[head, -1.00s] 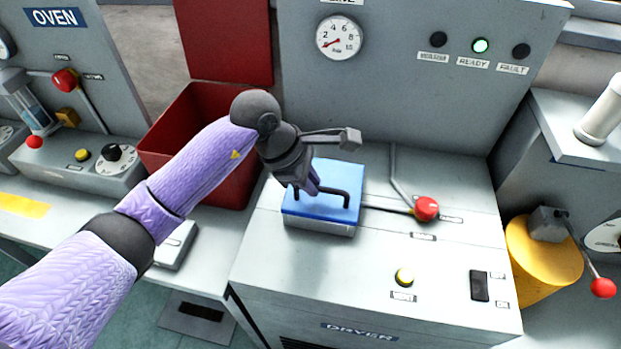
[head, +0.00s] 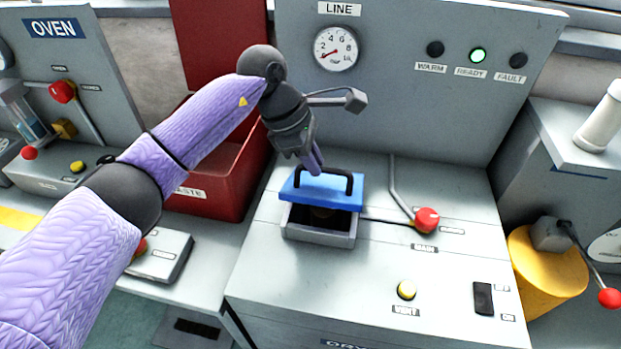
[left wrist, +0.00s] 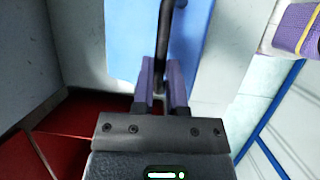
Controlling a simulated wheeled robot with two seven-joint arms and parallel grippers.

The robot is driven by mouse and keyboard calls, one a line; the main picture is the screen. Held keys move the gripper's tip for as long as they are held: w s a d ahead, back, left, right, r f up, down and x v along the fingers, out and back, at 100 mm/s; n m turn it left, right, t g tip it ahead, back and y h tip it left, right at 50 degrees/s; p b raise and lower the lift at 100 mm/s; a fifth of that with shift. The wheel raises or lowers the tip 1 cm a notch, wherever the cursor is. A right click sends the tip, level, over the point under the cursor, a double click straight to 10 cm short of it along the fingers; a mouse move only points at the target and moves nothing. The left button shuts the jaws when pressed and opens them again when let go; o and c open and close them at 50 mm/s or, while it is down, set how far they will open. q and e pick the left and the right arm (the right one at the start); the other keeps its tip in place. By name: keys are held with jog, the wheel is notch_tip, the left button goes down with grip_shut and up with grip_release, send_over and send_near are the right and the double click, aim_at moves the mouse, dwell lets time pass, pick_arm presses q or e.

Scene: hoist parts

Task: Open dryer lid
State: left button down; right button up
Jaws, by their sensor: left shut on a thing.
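The dryer lid (head: 318,192) is a blue slab with a black bar handle (head: 348,182). It is raised and tilted over the grey dryer box (head: 318,234), whose dark opening shows at the front with something brownish inside. My left gripper (head: 317,164) is shut on the handle from above. In the left wrist view my left gripper (left wrist: 162,88) has its purple fingers on both sides of the black handle (left wrist: 164,45), with the blue lid (left wrist: 132,40) beyond. My right gripper is not in view.
A red-knobbed lever (head: 427,219) stands right of the dryer box. A red waste bin (head: 225,190) stands to the left, and a tall grey panel (head: 405,100) rises behind.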

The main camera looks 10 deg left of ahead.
pick_arm(q)
jog(key=shift+w+r+b, duration=0.2)
jog(key=shift+w+b, duration=0.1)
jog(key=shift+w, duration=0.25)
jog(key=shift+w+r+b, duration=0.2)
jog(key=shift+w+b, duration=0.1)
jog(key=shift+w, duration=0.2)
jog(key=shift+w+r, duration=0.1)
jog(key=shift+w, duration=0.2)
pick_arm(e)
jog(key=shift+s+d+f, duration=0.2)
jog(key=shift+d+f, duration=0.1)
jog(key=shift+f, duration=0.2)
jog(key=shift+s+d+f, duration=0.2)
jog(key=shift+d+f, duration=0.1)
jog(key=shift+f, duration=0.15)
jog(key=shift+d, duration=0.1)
pick_arm(q)
jog(key=c, duration=1)
grip_release()
jog(key=shift+c, duration=0.2)
jog(key=o, duration=0.4)
jog(key=shift+w, duration=0.3)
jog(key=shift+s, duration=0.1)
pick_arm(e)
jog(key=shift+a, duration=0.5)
